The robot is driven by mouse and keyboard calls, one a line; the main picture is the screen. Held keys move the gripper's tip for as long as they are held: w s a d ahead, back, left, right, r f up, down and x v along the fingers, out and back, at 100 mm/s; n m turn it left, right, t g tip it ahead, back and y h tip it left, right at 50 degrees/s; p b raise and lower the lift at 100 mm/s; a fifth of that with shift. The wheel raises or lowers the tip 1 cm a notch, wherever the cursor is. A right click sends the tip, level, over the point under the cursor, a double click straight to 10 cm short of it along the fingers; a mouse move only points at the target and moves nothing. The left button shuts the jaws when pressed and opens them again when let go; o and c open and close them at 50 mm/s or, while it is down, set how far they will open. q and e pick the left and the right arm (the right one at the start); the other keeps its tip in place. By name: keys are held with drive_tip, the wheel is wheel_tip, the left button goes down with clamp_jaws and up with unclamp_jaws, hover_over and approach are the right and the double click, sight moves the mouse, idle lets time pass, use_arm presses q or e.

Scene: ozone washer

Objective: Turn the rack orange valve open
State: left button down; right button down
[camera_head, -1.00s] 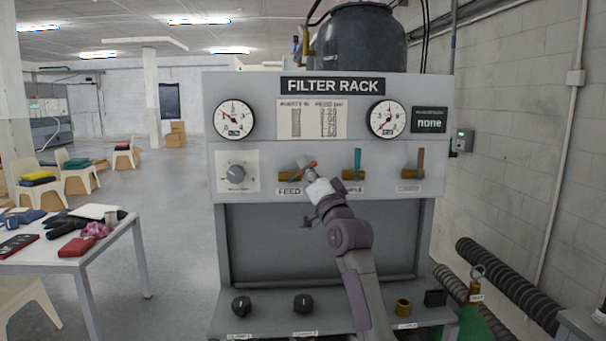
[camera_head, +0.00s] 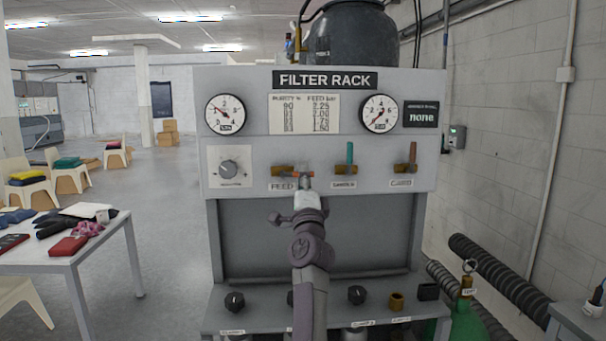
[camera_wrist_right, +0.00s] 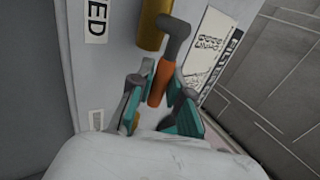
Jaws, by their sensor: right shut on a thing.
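The rack's orange valve handle (camera_head: 292,174) is on the brass FEED valve, at the left of the row of valves on the FILTER RACK panel. In the head view it looks about level. In the wrist view, the orange grip (camera_wrist_right: 159,85) and its grey lever (camera_wrist_right: 174,38) stick out beside the brass body (camera_wrist_right: 151,25). My right gripper (camera_head: 306,181) reaches up from below to this handle. In the wrist view my right gripper (camera_wrist_right: 160,82) has its fingers on both sides of the orange grip, shut on it. My left gripper is out of view.
A teal-handled valve (camera_head: 350,154) and a reddish-brown-handled valve (camera_head: 413,152) stand to the right, handles upright. A dial (camera_head: 229,169) is at the left. A cluttered table (camera_head: 100,248) stands at the left.

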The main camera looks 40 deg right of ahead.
idle(0.4)
drive_tip(key=c, duration=1.1)
unclamp_jaws()
drive_tip(key=shift+d, duration=0.1)
drive_tip(key=v, duration=1.2)
